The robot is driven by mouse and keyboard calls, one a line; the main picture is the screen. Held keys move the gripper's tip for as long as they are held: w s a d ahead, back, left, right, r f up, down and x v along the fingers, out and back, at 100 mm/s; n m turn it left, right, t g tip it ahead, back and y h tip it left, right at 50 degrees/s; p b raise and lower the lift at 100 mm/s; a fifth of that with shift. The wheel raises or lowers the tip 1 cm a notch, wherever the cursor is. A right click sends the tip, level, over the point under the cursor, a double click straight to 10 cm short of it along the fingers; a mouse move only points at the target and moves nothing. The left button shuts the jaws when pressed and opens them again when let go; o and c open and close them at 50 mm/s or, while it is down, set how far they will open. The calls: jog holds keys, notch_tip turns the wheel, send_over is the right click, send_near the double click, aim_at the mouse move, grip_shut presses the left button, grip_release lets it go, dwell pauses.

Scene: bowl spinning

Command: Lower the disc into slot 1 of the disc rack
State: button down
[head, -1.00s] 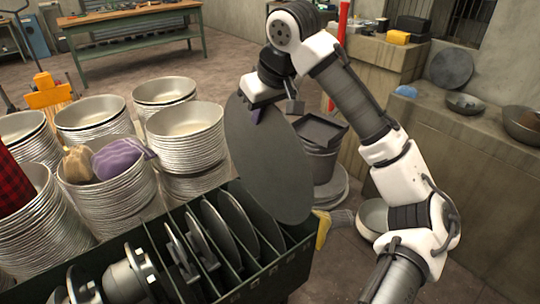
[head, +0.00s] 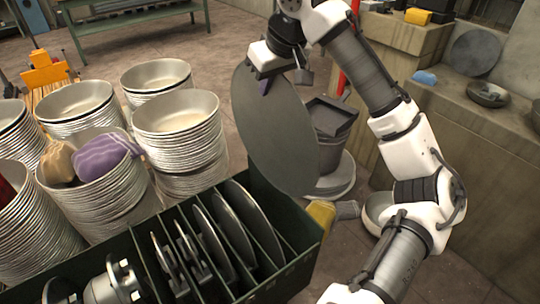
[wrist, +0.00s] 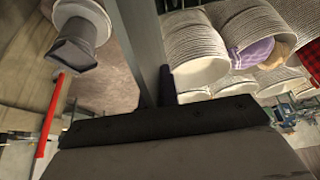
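A large thin grey disc (head: 275,135) hangs nearly upright, slightly tilted, in the head view. My gripper (head: 268,80) is shut on its upper edge. The wrist view shows the disc (wrist: 142,45) almost edge-on beyond the dark gripper body. The dark green disc rack (head: 290,275) stands below, at the bottom of the head view. The disc's lower edge appears above the rack's back right end, apart from it. Several discs (head: 250,222) stand between the rack's dividers. The rightmost compartment (head: 289,212) looks empty. No slot numbers are readable.
Stacks of metal bowls (head: 180,125) stand close behind and left of the rack; one holds purple and tan cloth bundles (head: 100,155). Flanged metal parts (head: 110,285) fill the rack's left part. A dark bin (head: 328,122) stands behind the disc. A yellow object (head: 321,213) is by the rack's right end.

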jog(key=f+b, duration=0.1)
jog(key=f, duration=0.1)
jog(key=b, duration=2)
send_near(269, 174)
jog(key=w+a+f, duration=0.1)
jog(key=w+f, duration=0.1)
jog(key=f, duration=0.1)
jog(key=w+a+f, duration=0.1)
jog(key=shift+w+a+f, duration=0.25)
jog(key=shift+w+a, duration=0.05)
jog(key=shift+f+b, duration=0.1)
jog(key=shift+b, duration=0.2)
notch_tip(269, 174, down, 5)
jog(key=b, duration=0.4)
jog(key=shift+r+b, duration=0.25)
jog(key=shift+b, duration=0.15)
jog(key=shift+f+b, duration=0.5)
jog(key=shift+f, duration=2.15)
jog(key=shift+f, duration=1.25)
